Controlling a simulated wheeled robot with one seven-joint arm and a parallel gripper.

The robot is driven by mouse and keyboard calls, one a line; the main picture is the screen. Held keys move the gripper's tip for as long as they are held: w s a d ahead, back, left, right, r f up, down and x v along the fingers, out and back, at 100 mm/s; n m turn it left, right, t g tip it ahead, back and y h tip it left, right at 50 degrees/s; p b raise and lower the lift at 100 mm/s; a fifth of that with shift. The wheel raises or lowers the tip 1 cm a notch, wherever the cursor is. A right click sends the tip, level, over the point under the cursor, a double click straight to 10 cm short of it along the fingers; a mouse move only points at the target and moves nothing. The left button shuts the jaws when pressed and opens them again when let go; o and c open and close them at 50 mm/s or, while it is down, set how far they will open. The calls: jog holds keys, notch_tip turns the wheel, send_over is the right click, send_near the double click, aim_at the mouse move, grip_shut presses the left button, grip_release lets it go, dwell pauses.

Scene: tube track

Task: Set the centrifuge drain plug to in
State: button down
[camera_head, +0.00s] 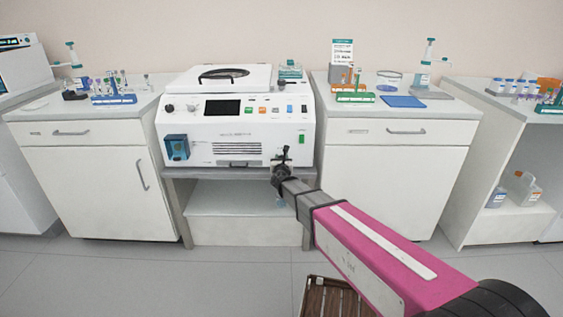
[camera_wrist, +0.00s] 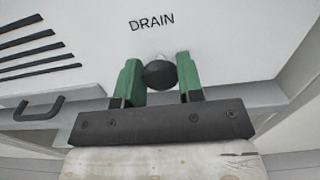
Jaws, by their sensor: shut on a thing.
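The white centrifuge (camera_head: 222,131) stands on a low grey stand between two cabinets. In the wrist view, the drain plug (camera_wrist: 160,75) is a round black knob on a pale stem at the front panel, just below the word DRAIN. My gripper (camera_wrist: 159,77) is shut on the plug, with one green finger on each side of it. In the head view, my gripper (camera_head: 282,155) is at the lower right of the centrifuge front, and it hides the plug there. How deep the stem sits cannot be told.
In the wrist view, a dark handle (camera_wrist: 38,108) and black vent slots lie left of the plug. The stand (camera_head: 190,173) edge runs below the centrifuge. A right cabinet (camera_head: 385,170) is close to my arm. A slatted wooden thing (camera_head: 332,298) is on the floor.

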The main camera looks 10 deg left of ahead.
jog(key=shift+w, duration=0.1)
jog(key=c, duration=0.8)
grip_release()
jog(key=v, duration=1)
jog(key=shift+s, duration=0.35)
